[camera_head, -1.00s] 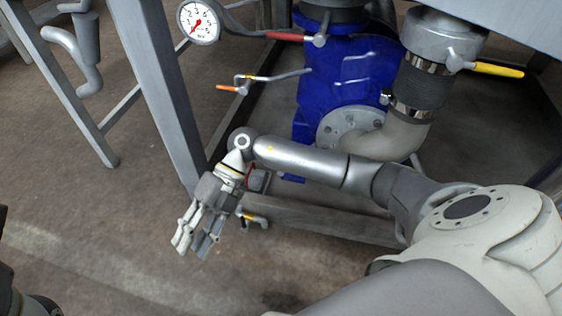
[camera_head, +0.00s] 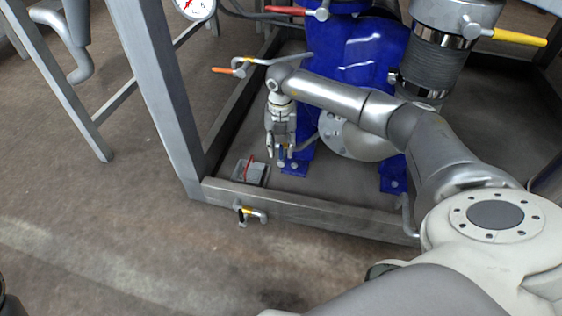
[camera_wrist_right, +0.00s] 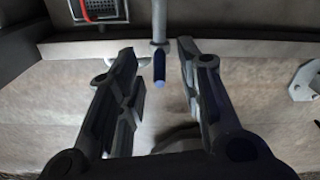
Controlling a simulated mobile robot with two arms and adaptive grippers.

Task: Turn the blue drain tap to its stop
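The blue tap handle (camera_wrist_right: 160,68), a short dark-blue grip on a thin grey stem, shows in the right wrist view. It lies between the two spread fingers of my right gripper (camera_wrist_right: 165,92), with a gap on each side. In the head view my right gripper (camera_head: 280,158) points down inside the frame, in front of the blue pump. I cannot make out the blue handle in the head view. My left gripper is not in view.
The blue pump (camera_head: 355,50) stands behind my right arm. A grey frame rail (camera_head: 310,212) runs in front, with a small yellow-banded valve (camera_head: 250,213) outside it. A grey box with red (camera_head: 250,171) lies left of the gripper. Orange-handled (camera_head: 225,71) and yellow-handled (camera_head: 520,37) levers are higher.

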